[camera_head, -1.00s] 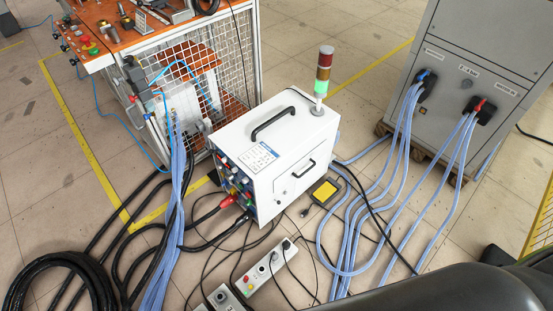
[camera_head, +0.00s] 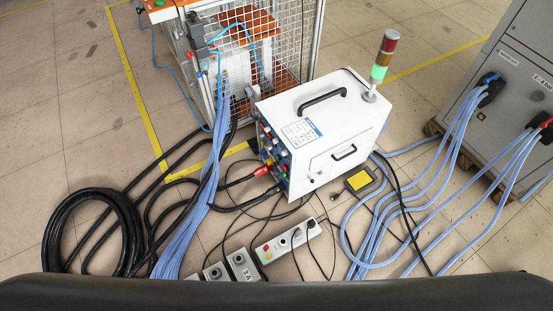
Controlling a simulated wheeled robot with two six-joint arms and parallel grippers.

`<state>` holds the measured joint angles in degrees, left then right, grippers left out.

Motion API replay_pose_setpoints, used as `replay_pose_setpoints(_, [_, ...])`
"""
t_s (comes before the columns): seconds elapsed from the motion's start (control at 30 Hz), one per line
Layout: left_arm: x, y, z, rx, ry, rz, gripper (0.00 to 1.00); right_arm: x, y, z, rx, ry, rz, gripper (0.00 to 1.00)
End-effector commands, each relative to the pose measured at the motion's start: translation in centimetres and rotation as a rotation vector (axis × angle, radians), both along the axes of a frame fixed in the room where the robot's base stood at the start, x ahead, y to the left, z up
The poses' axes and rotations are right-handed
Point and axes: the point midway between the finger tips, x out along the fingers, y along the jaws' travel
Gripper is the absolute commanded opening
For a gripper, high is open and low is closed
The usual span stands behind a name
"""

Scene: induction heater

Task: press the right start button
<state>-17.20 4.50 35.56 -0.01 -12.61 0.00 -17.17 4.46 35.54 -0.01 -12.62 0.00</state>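I cannot tell for sure which control is the right start button. A small green button (camera_head: 159,3) shows at the top edge of the view, on the orange-topped bench (camera_head: 206,5), which is mostly cut off. The white induction heater (camera_head: 345,115) stands on the floor at the centre, with several small coloured knobs or buttons on its dark front panel (camera_head: 273,152). Neither of my grippers is in view.
A light tower (camera_head: 382,62) glows green on the heater. Black cables (camera_head: 62,215) coil at the left. Blue hoses (camera_head: 190,235) run across the floor to a grey cabinet (camera_head: 505,75). A yellow pedal (camera_head: 359,180) and grey boxes (camera_head: 241,264) lie on the floor.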

Motion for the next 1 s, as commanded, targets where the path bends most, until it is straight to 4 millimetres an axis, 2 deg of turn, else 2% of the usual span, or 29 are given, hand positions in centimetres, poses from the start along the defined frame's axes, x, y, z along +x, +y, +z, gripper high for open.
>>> replay_pose_setpoints(0.13, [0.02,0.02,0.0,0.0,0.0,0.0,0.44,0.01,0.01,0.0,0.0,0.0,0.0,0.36])
replay_pose_setpoints(0.17, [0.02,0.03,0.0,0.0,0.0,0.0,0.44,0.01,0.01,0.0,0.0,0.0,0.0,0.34])
replay_pose_setpoints(0.43, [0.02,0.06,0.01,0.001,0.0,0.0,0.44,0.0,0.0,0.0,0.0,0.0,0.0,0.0])
replay_pose_setpoints(1.0, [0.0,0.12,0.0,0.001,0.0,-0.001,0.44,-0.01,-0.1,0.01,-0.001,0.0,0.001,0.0])
